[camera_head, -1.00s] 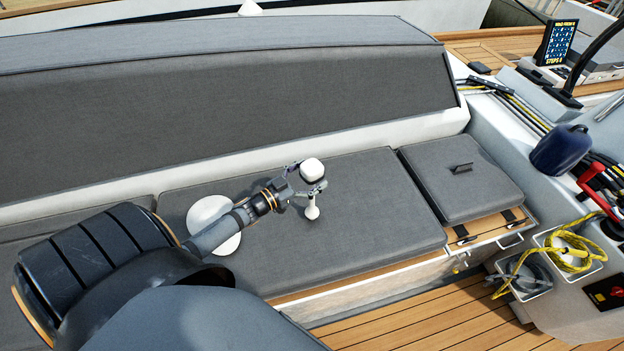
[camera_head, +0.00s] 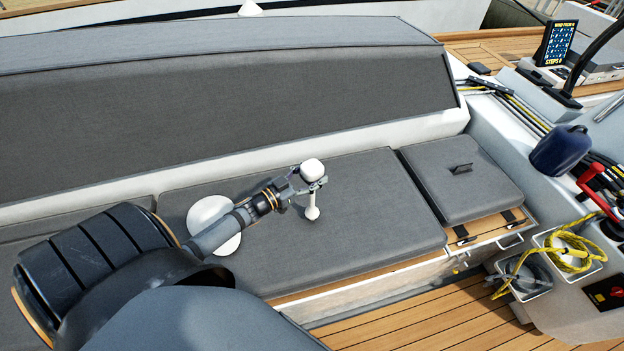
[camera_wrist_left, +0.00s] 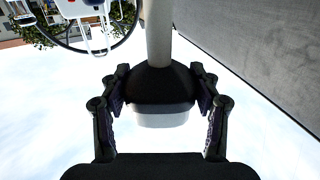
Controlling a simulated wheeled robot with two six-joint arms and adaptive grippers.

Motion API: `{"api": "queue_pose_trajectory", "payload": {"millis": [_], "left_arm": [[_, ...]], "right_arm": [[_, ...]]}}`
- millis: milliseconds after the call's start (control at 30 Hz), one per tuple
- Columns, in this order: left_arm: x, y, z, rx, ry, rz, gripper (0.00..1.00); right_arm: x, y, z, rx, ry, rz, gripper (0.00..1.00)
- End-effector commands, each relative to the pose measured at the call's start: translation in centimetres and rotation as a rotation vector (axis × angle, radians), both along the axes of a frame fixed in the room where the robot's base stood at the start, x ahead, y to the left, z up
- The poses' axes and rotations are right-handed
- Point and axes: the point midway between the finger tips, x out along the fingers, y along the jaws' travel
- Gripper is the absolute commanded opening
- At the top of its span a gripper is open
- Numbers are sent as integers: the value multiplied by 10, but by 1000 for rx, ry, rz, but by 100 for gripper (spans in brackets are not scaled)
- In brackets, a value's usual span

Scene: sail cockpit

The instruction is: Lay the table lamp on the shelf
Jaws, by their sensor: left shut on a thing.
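The table lamp (camera_head: 312,212) is white, with a rounded head above a thin stem, and it is upright over the grey seat cushion. My left gripper (camera_head: 310,186) is shut on the lamp just below its head. In the left wrist view the fingers (camera_wrist_left: 161,85) sit on both sides of the lamp's dark collar, with the pale stem (camera_wrist_left: 158,35) running up the picture. I cannot tell whether the lamp's lower end touches the cushion. My right gripper is not in view. I cannot make out which surface is the shelf.
A white round disc (camera_head: 209,214) lies on the cushion (camera_head: 375,215), partly behind my left forearm. A square cushioned lid (camera_head: 455,180) is on the right. A blue jug (camera_head: 560,149) and yellow rope (camera_head: 572,250) are further right. The cushion right of the lamp is clear.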

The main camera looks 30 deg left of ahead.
Motion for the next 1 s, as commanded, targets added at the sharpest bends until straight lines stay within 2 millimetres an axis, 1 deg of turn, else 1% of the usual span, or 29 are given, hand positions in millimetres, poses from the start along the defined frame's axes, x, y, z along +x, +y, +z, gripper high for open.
{"api": "queue_pose_trajectory", "payload": {"millis": [267,467,600,767,933,1000], "left_arm": [[0,0,4,2,-2,-1,0],[0,0,19,2,-4,-2,0],[-1,-1,35,1,-3,-4,0],[-13,-8,53,-1,-2,-3,0],[-29,-18,76,-1,0,-2,0],[-36,-22,88,-1,-1,-3,0]], "right_arm": [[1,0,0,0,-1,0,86],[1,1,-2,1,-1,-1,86],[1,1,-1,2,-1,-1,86],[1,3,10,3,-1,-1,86],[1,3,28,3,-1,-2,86],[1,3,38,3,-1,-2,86]]}}
